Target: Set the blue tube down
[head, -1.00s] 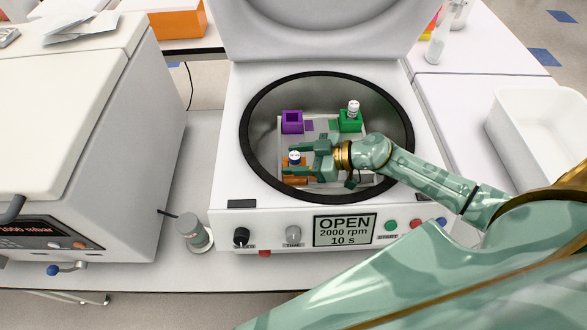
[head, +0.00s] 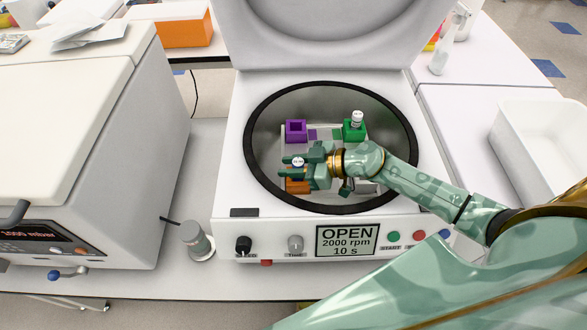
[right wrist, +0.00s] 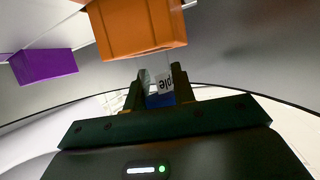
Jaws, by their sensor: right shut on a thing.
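My right gripper (head: 290,166) is inside the open centrifuge bowl, shut on the blue tube (head: 298,162). In the head view the tube's pale round top shows between the fingers. In the right wrist view the tube (right wrist: 160,88) shows a white label and a blue part between the fingertips. The orange holder (head: 298,187) is just below the fingers in the head view and close beyond the tube in the right wrist view (right wrist: 137,28). I cannot tell whether the tube's lower end touches the holder. My left gripper is not in view.
A purple holder (head: 296,132) looks empty. A green holder (head: 353,134) bears a white-capped tube (head: 357,118). The dark bowl rim (head: 251,170) surrounds them, with the raised lid (head: 320,35) behind. The front display (head: 345,241) reads OPEN. A white tray (head: 545,135) stands at right.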

